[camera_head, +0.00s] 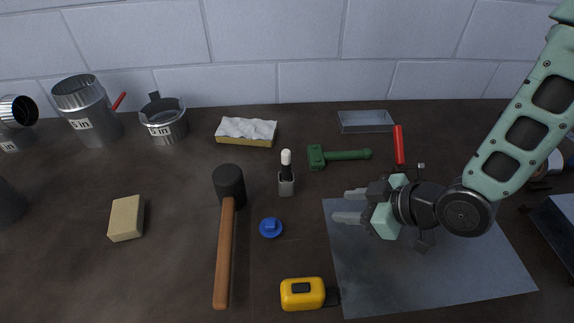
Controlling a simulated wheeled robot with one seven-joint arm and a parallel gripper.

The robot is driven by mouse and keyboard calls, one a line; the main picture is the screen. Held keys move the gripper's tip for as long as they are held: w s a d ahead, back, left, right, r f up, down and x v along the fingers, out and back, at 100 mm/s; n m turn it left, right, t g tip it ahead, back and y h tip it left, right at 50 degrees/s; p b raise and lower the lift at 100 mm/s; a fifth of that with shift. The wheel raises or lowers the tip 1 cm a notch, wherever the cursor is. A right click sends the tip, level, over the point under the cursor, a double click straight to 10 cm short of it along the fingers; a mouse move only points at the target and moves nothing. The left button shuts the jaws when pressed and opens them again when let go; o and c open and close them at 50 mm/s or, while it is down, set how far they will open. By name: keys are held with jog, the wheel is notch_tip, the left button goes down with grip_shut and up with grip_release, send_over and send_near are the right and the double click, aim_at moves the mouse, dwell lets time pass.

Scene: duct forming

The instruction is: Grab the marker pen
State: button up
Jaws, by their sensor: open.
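No thing in view is clearly readable as the marker pen. A small black piece with a white rounded top (286,162) stands upright in a grey block (286,186), and could also be a pen. My gripper (342,205) is open and empty over the left part of the grey metal sheet (470,270). Its fingers point left, toward the grey block but apart from it.
A mallet (228,235), blue disc (270,228), yellow tape measure (302,294) and green hammer (340,155) lie around the middle. A sponge (126,218), metal duct pieces (84,110) and another red stick (118,102) are left. A metal tray (366,122) is near the wall.

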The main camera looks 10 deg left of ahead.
jog(key=shift+s+a+f+t+y, duration=0.15)
jog(key=shift+a+t+y, duration=0.15)
jog(key=shift+y, duration=0.5)
jog(key=shift+s+a+r+t+y+p, duration=0.2)
jog(key=shift+r+t+y+p, duration=0.15)
jog(key=shift+y, duration=0.35)
jog(key=shift+s+d+r+m+t+y+p, duration=0.15)
jog(key=shift+r+m+t+y, duration=0.1)
jog(key=shift+r+t+y, duration=0.25)
jog(key=shift+d+r+m+t+y+p, duration=0.15)
jog(key=shift+r+m+t+y, duration=0.1)
jog(key=shift+t+y, duration=0.35)
jog(key=d+r+m+t+y, duration=0.1)
jog(key=t, duration=0.1)
send_near(290, 159)
jog(key=shift+g, duration=0.25)
jog(key=x, duration=0.5)
jog(key=shift+r+b, duration=0.15)
jog(key=shift+b, duration=0.15)
jog(key=shift+p+x, duration=1.35)
jog(key=shift+x, duration=1.7)
jog(key=shift+c, duration=0.3)
